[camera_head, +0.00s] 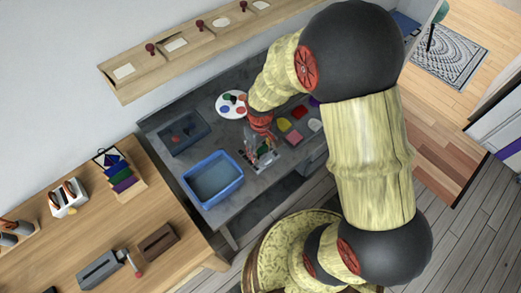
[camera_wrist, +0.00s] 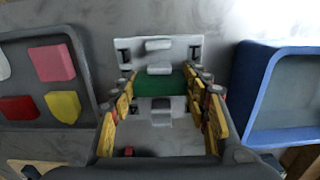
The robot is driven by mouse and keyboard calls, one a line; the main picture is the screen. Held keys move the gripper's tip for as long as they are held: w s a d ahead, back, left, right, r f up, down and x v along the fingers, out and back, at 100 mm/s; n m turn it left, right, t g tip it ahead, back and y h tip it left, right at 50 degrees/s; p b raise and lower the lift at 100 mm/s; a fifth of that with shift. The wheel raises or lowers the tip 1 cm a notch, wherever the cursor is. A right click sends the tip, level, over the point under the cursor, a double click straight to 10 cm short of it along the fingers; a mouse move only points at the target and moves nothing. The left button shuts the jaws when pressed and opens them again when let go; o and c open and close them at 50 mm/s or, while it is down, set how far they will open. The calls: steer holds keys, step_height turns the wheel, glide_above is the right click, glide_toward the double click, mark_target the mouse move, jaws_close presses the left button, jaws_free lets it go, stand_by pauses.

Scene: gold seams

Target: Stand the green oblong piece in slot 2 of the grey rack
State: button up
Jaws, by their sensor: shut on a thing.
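My gripper (camera_wrist: 161,92) is shut on the green oblong piece (camera_wrist: 160,84), with one yellow-padded finger at each end of it. The pale grey rack (camera_wrist: 190,44) lies straight beyond and below the fingers, with raised dividers along its middle. The green piece appears across the rack, between dividers. I cannot tell whether its lower edge is inside a slot or still above it, nor read any slot number. In the head view my gripper (camera_head: 262,143) is over the rack (camera_head: 270,160), and the fingers hide much of it.
The blue bin (camera_wrist: 250,85) stands close on the right in the wrist view. A dark tray (camera_wrist: 86,75) with red, pink and yellow pieces is on the left. In the head view a white round palette (camera_head: 223,110) and another dark tray (camera_head: 168,148) lie on the grey table.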

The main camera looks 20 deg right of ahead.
steer(key=shift+f, duration=0.15)
steer(key=o, duration=1.2)
steer(key=shift+o, duration=0.6)
steer(key=shift+r+p, duration=2.8)
steer(key=shift+r, duration=0.75)
